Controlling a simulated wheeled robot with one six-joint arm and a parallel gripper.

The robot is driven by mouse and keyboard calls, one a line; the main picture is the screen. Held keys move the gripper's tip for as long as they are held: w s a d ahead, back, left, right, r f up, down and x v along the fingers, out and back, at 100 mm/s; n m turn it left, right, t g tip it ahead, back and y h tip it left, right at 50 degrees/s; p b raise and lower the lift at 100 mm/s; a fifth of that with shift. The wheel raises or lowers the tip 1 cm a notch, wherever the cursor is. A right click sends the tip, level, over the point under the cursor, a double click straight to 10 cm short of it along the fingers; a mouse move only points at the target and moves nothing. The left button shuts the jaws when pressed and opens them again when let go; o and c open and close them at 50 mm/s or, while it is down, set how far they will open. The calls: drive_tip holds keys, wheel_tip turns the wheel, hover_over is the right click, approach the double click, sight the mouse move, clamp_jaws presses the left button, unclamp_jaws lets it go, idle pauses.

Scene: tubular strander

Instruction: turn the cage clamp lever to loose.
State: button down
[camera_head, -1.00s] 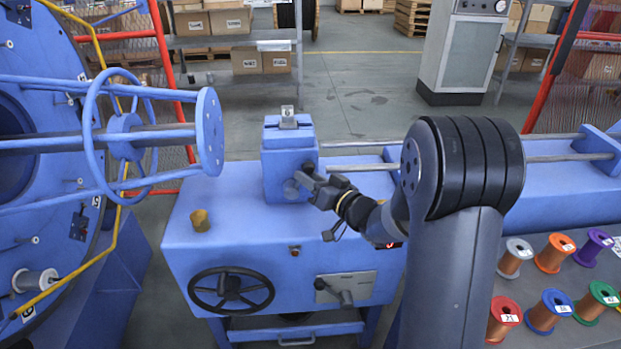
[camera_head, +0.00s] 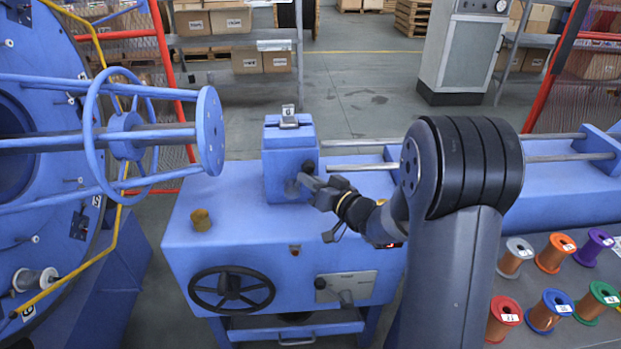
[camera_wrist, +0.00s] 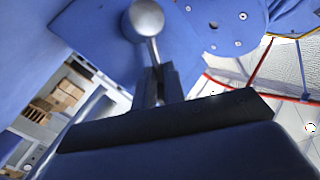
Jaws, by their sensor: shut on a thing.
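The cage clamp lever (camera_wrist: 148,30) is a silver rod with a ball end in the wrist view. The ball is at the top middle, and the rod runs down between the fingers of my gripper (camera_wrist: 158,88). The fingers are shut on the rod below the ball. In the head view my gripper (camera_head: 304,182) is at the front right of the blue clamp block (camera_head: 289,150) on the machine table. The lever is small and mostly hidden there, so its angle is hard to tell.
The blue cage with its ring and end disc (camera_head: 211,132) stands left of the block. A yellow-brown knob (camera_head: 201,220) sits on the table top. A black handwheel (camera_head: 231,290) and a lever panel (camera_head: 346,287) are on the front. Several spools (camera_head: 548,310) stand at right.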

drive_tip(key=shift+w+r, duration=0.15)
drive_tip(key=shift+r, duration=0.45)
drive_tip(key=shift+a+r+n+h+p, duration=0.55)
drive_tip(key=shift+n+p, duration=0.25)
drive_tip(key=shift+p, duration=0.35)
drive_tip(key=a+n+g+h+p, duration=0.1)
drive_tip(key=a+r+n+p, duration=0.1)
drive_tip(key=shift+g+h+p, duration=0.35)
drive_tip(key=shift+g, duration=0.05)
drive_tip(key=shift+a+f+n+g+h+p, duration=0.15)
drive_tip(key=shift+a+n+g+h+p, duration=0.2)
drive_tip(key=shift+a+n+h, duration=0.5)
drive_tip(key=shift+a+f+n+g+h+b, duration=0.15)
drive_tip(key=shift+a+f+n+h+b, duration=0.05)
drive_tip(key=shift+a+n+h, duration=0.4)
drive_tip(key=shift+a+f+n+g+h+b, duration=0.1)
drive_tip(key=shift+a+f+n+h+b, duration=0.1)
drive_tip(key=shift+a+n+h, duration=0.3)
drive_tip(key=c, duration=1.5)
unclamp_jaws()
drive_tip(key=shift+a, duration=0.2)
drive_tip(key=shift+f, duration=0.15)
drive_tip(key=shift+d, duration=0.15)
